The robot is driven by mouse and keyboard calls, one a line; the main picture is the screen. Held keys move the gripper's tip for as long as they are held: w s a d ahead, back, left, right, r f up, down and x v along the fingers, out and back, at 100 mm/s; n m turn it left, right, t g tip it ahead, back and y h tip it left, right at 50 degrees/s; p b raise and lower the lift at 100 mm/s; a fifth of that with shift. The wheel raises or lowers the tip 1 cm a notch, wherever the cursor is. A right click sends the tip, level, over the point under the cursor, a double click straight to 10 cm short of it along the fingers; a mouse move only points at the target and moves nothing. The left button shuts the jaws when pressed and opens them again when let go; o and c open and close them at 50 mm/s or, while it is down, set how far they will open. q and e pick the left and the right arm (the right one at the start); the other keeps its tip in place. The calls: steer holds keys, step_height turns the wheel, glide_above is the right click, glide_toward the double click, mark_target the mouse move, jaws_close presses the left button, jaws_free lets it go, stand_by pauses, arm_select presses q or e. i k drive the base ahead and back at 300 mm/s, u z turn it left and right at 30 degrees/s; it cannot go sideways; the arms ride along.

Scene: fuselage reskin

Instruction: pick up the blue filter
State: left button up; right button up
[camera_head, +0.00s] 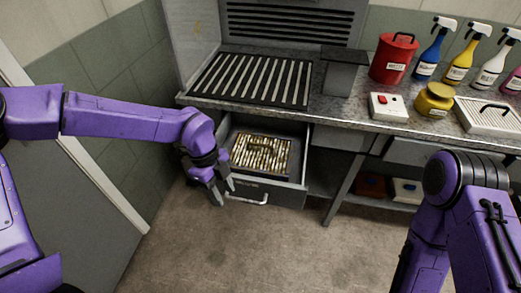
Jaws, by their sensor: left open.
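My left gripper (223,190) is open and empty, pointing down at the left front corner of an open drawer (290,192). In the drawer lies a dirty, slatted filter (262,154) with a dark frame and brownish grime; it does not look clearly blue. The gripper is beside it, to its left and front, apart from it. On the lower shelf sits a small white and blue item (407,190), partly in shadow; I cannot tell whether it is a filter. My right arm shows at the right, but its gripper is out of view.
The metal counter (330,108) above the drawer holds a slotted black grate (250,80), a red canister (393,60), a white box with a red button (388,106), a yellow jar (434,100), a white slatted panel (490,115) and several spray bottles. The floor (230,245) in front is clear.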

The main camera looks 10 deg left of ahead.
mark_target(246, 151)
steer(key=i, duration=0.9)
